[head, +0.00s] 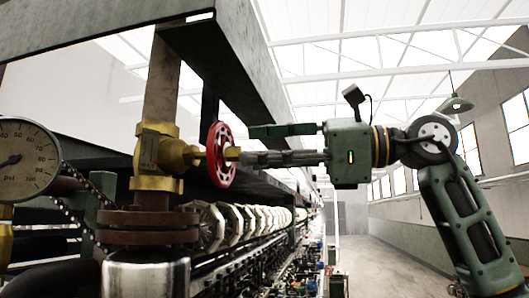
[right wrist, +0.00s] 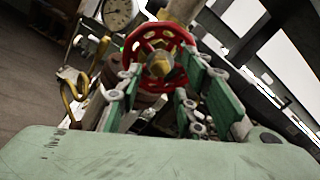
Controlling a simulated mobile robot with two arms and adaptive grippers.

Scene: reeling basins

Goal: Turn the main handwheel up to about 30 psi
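The red main handwheel (head: 220,154) stands upright on a brass valve (head: 158,152) at left centre in the head view. It also shows in the right wrist view (right wrist: 133,62), ahead of the fingers with its brass hub facing me. My right gripper (head: 245,143) is open, its fingers pointing left at the wheel. The fingertips look close to the wheel's face; whether they touch it I cannot tell. The psi gauge (head: 30,158) is cut by the left edge; its needle points left and slightly down, and the low numbers are out of frame. My left gripper is not in view.
A flanged rusty pipe joint (head: 148,228) sits below the valve, with a hanging chain beside it. A grey beam (head: 240,60) runs overhead. A row of pale reels (head: 235,222) recedes behind the wheel. The floor (head: 385,262) at right is clear.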

